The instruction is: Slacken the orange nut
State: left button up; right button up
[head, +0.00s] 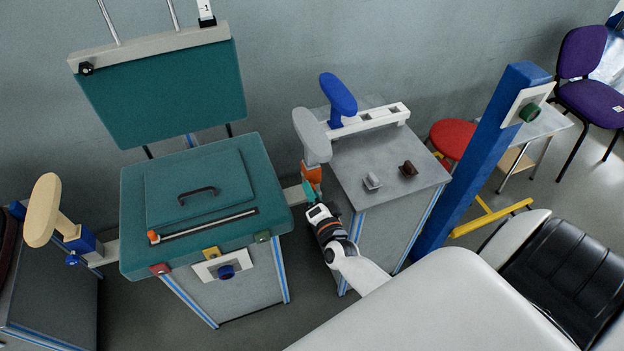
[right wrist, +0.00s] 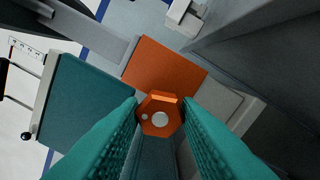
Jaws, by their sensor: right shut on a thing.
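The orange nut (right wrist: 160,113) is a hexagon with a pale round centre, seen face-on in the right wrist view. The teal fingers of my right gripper (right wrist: 163,118) are shut on its two sides. An orange block (right wrist: 163,70) lies directly behind it. In the head view my right gripper (head: 314,198) reaches up to the orange block (head: 312,174) under the grey armrest, between the teal seat and the grey cabinet. The nut is mostly hidden by the gripper there. My left gripper is not in view.
The grey armrest (head: 312,135) stands above my gripper. The teal seat (head: 135,225) is on the left and the grey cabinet (head: 425,180) close on the right. A blue post (head: 480,165) stands further right. A beige armrest (head: 42,208) is at the far left.

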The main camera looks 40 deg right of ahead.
jog(key=shift+n+p, duration=1.1)
jog(key=shift+n, duration=3)
jog(key=o, duration=1)
jog(key=v, duration=1.2)
